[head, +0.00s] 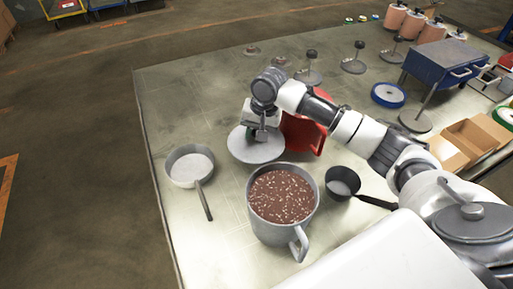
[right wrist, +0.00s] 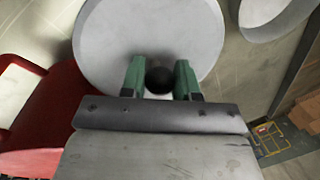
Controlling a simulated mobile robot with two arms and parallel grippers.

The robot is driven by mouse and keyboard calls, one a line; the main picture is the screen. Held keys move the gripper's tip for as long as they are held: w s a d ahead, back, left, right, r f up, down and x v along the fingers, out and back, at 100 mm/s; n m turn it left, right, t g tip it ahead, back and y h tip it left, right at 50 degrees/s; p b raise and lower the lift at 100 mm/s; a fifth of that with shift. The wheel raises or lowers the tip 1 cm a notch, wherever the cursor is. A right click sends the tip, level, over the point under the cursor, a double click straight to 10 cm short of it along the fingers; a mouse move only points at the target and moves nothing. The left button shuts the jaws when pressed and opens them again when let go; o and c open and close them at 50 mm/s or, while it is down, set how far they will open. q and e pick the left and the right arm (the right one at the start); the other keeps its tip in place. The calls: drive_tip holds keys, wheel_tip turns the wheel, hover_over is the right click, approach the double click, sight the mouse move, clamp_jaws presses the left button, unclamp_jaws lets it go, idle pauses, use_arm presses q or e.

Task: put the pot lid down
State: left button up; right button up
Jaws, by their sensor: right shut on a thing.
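The pot lid (head: 254,150) is a pale grey disc in the middle of the head view, behind the pot. In the right wrist view the lid (right wrist: 150,30) shows with its dark round knob (right wrist: 159,79). My right gripper (head: 262,132) is over the lid, and its green fingers (right wrist: 160,80) are shut on the knob. Whether the lid touches the table cannot be told. The large grey pot (head: 282,200), full of brown contents with pale flecks, stands in front of the lid. My left gripper does not show.
A small light pan (head: 188,167) stands left on the metal table (head: 225,245), its handle toward the front. A dark saucepan (head: 342,184) is right of the pot. A red bin (head: 304,132) stands close behind the lid's right side. Several discs on stands are farther back.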

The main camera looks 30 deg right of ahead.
sight(256, 149)
drive_tip(key=shift+f, duration=3.4)
drive_tip(key=shift+f+p, duration=0.1)
drive_tip(key=shift+p, duration=0.2)
drive_tip(key=o, duration=1)
drive_tip(key=shift+c, duration=0.2)
drive_tip(key=r, duration=0.4)
drive_tip(key=s+d+r, duration=0.1)
drive_tip(key=r, duration=0.7)
drive_tip(key=shift+s+d+b, duration=0.2)
drive_tip(key=shift+d+b, duration=0.15)
drive_tip(key=shift+r, duration=0.1)
